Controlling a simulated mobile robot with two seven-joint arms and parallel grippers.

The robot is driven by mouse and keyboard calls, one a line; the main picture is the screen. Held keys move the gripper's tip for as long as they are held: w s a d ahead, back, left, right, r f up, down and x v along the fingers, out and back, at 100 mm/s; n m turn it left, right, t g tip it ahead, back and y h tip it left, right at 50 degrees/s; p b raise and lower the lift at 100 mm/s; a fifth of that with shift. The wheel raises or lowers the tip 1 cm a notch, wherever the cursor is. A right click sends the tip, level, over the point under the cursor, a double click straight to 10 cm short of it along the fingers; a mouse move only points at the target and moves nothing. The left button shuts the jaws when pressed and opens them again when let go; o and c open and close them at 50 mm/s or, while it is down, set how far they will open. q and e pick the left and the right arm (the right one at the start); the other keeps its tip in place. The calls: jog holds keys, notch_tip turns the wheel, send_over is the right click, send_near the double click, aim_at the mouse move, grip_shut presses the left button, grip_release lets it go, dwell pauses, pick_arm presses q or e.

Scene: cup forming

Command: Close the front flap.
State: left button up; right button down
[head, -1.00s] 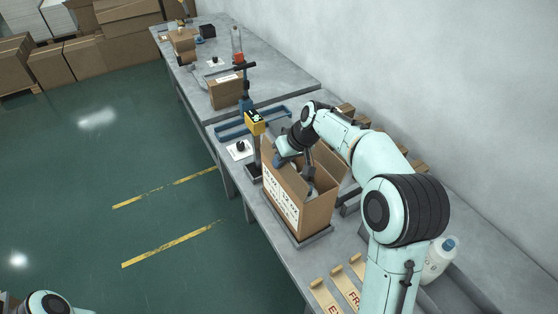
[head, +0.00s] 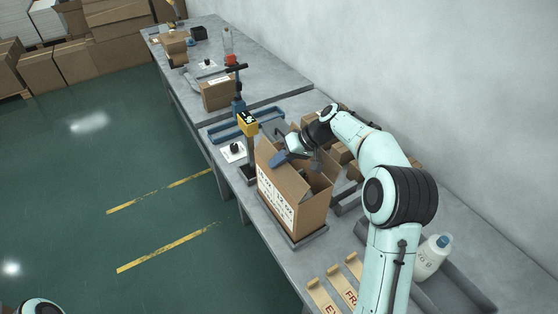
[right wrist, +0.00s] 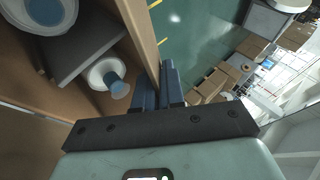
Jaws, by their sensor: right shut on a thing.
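The open cardboard box (head: 310,216) stands on a grey plate on the bench, with a printed label on its front. Its front flap (head: 283,178) tilts inward over part of the opening. My right gripper (head: 281,157) is at the flap's upper edge, shut on the flap. In the right wrist view its blue fingers (right wrist: 168,88) meet the cardboard edge. Inside the box, that view shows white bottles with blue caps (right wrist: 118,88) and a grey flat piece (right wrist: 75,45). My left gripper is out of view.
A post with a yellow display (head: 248,123) stands close behind the box. Another carton (head: 219,95) is farther along. Brown labelled strips (head: 335,285) and a white bottle (head: 431,258) lie nearer, on the right. The wall bounds the bench; green floor is clear at left.

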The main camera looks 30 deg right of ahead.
jog(key=c, duration=1.3)
grip_release()
jog(key=v, duration=1.3)
jog(key=shift+s+d+r, duration=0.1)
jog(key=shift+s, duration=0.1)
